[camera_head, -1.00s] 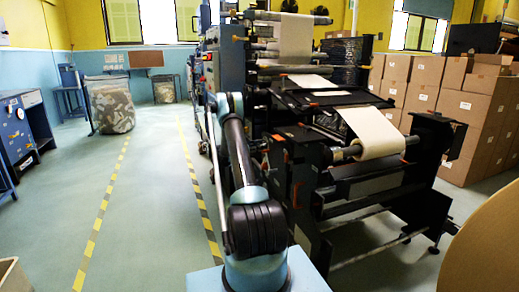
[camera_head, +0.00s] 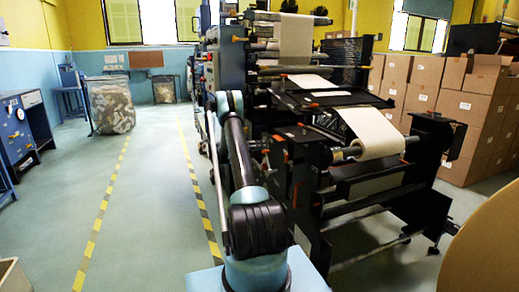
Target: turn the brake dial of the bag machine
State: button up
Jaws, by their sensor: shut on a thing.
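The bag machine (camera_head: 322,160) stands at the centre and right, a dark frame with rollers and a kraft paper roll (camera_head: 375,134) on its near end. Small orange parts (camera_head: 277,138) show on its near side plate. I cannot make out which part, if any, is the brake dial. My arm rises from the bottom centre along the machine's left side and hides part of it. I cannot see my gripper or what it touches.
Stacked cardboard boxes (camera_head: 478,112) stand at the right. A large tan round edge (camera_head: 488,250) fills the lower right corner. A blue workbench (camera_head: 22,130) and a wrapped bale (camera_head: 112,106) are at the left. The floor between the yellow-black lines (camera_head: 108,195) is clear.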

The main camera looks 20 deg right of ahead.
jog(key=n, duration=0.4)
jog(key=shift+g, duration=0.3)
jog(key=shift+w+f+n+g+h, duration=0.15)
jog(key=shift+n+g+h, duration=0.2)
jog(key=shift+n, duration=6.95)
jog(key=shift+w+n+g+h, duration=0.1)
jog(key=shift+n+g+h, duration=0.2)
jog(key=shift+n, duration=7)
jog(key=o, duration=1.1)
jog(key=shift+c, duration=0.2)
